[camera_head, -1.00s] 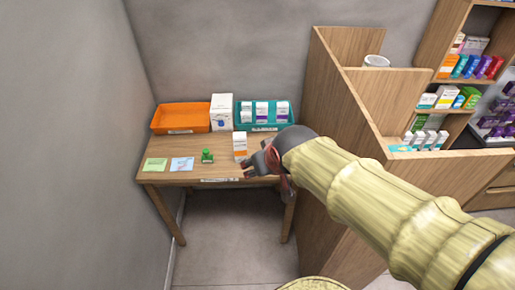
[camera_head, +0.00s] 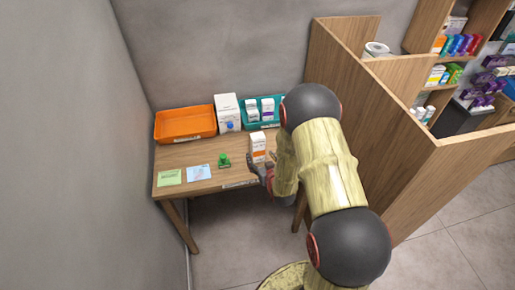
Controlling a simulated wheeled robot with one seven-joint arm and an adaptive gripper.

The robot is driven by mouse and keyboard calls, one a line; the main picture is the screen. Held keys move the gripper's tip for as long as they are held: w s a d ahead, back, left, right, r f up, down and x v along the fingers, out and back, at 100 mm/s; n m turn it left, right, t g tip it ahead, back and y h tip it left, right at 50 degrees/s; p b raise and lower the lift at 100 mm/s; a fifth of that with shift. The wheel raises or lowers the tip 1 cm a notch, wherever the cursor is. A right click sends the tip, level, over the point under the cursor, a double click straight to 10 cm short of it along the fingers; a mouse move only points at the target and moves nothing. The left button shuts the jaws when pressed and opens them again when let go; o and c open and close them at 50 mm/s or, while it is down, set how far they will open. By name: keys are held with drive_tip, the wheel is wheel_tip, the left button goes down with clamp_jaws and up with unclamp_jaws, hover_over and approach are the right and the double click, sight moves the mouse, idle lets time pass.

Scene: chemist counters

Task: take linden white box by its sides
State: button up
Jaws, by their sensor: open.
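A small white box with an orange lower part (camera_head: 258,146) stands upright near the front right of the wooden table. A larger white box with a blue mark (camera_head: 228,113) stands at the back, between the orange tray and the teal tray. The print is too small to tell which one is linden. My gripper (camera_head: 262,168) is open at the table's front edge, just in front of the small box. The arm partly hides the gripper, and I cannot tell whether a finger touches the box.
An orange tray (camera_head: 186,136) is at the back left, and a teal tray (camera_head: 253,124) with white boxes is at the back right, partly hidden by my arm. A green stamp-like object (camera_head: 224,161), a blue card (camera_head: 199,173) and a green card (camera_head: 170,178) lie left. A wooden partition (camera_head: 340,80) stands right.

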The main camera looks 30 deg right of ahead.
sight(259, 151)
drive_tip(key=x, duration=0.5)
drive_tip(key=b+x, duration=0.1)
drive_tip(key=x, duration=0.1)
drive_tip(key=shift+w+d, duration=0.25)
drive_tip(key=shift+d, duration=0.2)
drive_tip(key=shift+r, duration=0.1)
drive_tip(key=c, duration=1.3)
